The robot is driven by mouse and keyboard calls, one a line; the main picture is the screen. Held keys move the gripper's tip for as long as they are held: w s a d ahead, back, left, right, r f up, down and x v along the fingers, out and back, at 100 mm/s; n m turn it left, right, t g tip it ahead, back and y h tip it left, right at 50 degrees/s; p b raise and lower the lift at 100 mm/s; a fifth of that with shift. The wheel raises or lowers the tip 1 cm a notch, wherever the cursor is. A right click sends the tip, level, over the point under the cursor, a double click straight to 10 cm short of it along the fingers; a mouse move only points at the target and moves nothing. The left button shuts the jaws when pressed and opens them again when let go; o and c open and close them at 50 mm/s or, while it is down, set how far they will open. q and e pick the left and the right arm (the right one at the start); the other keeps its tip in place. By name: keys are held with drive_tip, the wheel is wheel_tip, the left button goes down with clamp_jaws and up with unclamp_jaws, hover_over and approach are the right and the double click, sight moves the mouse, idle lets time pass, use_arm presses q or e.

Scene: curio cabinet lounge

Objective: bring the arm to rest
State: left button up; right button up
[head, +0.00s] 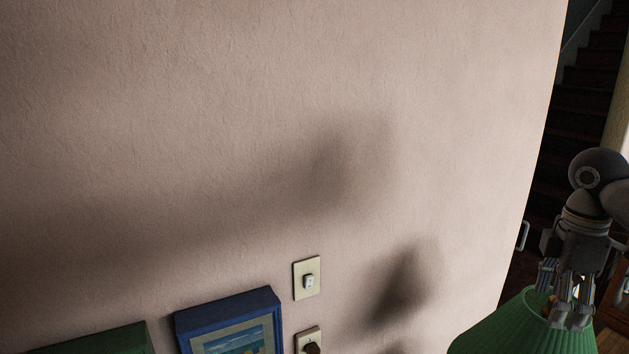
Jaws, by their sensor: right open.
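My right gripper (566,300) is at the right edge of the head view, pointing down with its fingers apart. It holds nothing that I can see. Its fingertips overlap the top opening of a green lampshade in the picture; I cannot tell whether they touch it. My right arm comes in from the right edge. My left gripper is not in view.
The green pleated lampshade (500,330) is at the bottom right. A pale wall fills most of the view, with a light switch (307,278), an outlet plate (308,336) and a blue picture frame (229,305). A dark staircase (588,88) is beyond the wall's edge.

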drive_tip(key=a+f+n+t, duration=0.1)
drive_tip(key=a+f, duration=1.6)
drive_tip(key=f, duration=0.4)
drive_tip(key=s+a+f+m+t+y, duration=0.2)
drive_tip(key=s+a+f+m+y, duration=0.15)
drive_tip(key=s+a+f, duration=0.65)
drive_tip(key=s+d+f+m+h, duration=0.1)
drive_tip(key=s+d+m, duration=0.35)
drive_tip(key=s, duration=0.25)
drive_tip(key=s+d+f+m+h, duration=0.2)
drive_tip(key=s+d+m, duration=0.1)
drive_tip(key=s+m, duration=0.3)
wheel_tip(320, 180, down, 34)
drive_tip(key=s+n+b, duration=0.2)
drive_tip(key=s+b, duration=0.1)
drive_tip(key=b, duration=0.5)
use_arm(q)
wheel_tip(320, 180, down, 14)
drive_tip(key=b, duration=0.6)
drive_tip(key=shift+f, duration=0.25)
use_arm(e)
drive_tip(key=s+d+f+g, duration=0.1)
drive_tip(key=s+f, duration=0.7)
drive_tip(key=f, duration=0.2)
drive_tip(key=s+d+f+g, duration=0.1)
drive_tip(key=s+f, duration=0.7)
drive_tip(key=f, duration=0.3)
drive_tip(key=shift+d, duration=0.35)
